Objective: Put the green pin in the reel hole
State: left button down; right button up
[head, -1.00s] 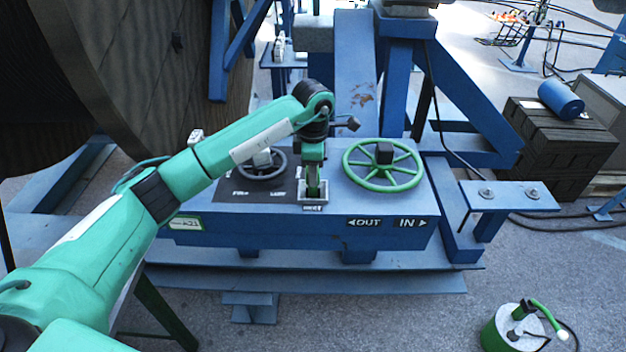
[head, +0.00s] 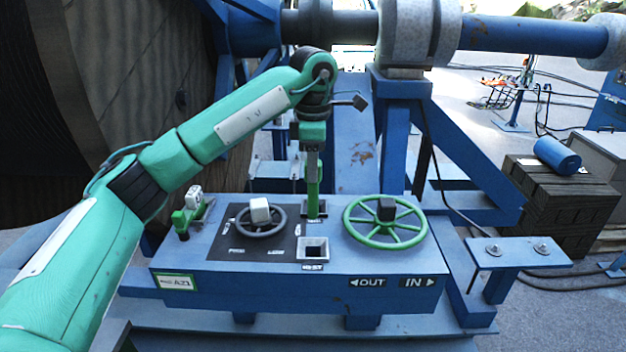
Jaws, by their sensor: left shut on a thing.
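The green pin (head: 313,188) is upright in my left gripper (head: 312,162), which is shut on its upper part. The pin's lower end is at the rear square hole (head: 322,209) on top of the blue control box (head: 290,284). I cannot tell how deep it is in that hole, or whether it is just above it. The front square hole (head: 313,250) in a pale frame is empty. My right gripper is not in view.
A green handwheel (head: 362,238) stands right of the holes, a small grey wheel (head: 279,220) with a pale knob left of them. A small green-and-white device (head: 189,214) sits at the box's left end. A large dark reel (head: 150,70) fills the upper left.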

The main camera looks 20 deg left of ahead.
pick_arm(q)
jog(key=shift+r, duration=0.6)
jog(key=shift+r+p, duration=2.3)
jog(key=shift+r, duration=0.4)
jog(key=shift+r+p, duration=1.9)
jog(key=shift+r, duration=0.65)
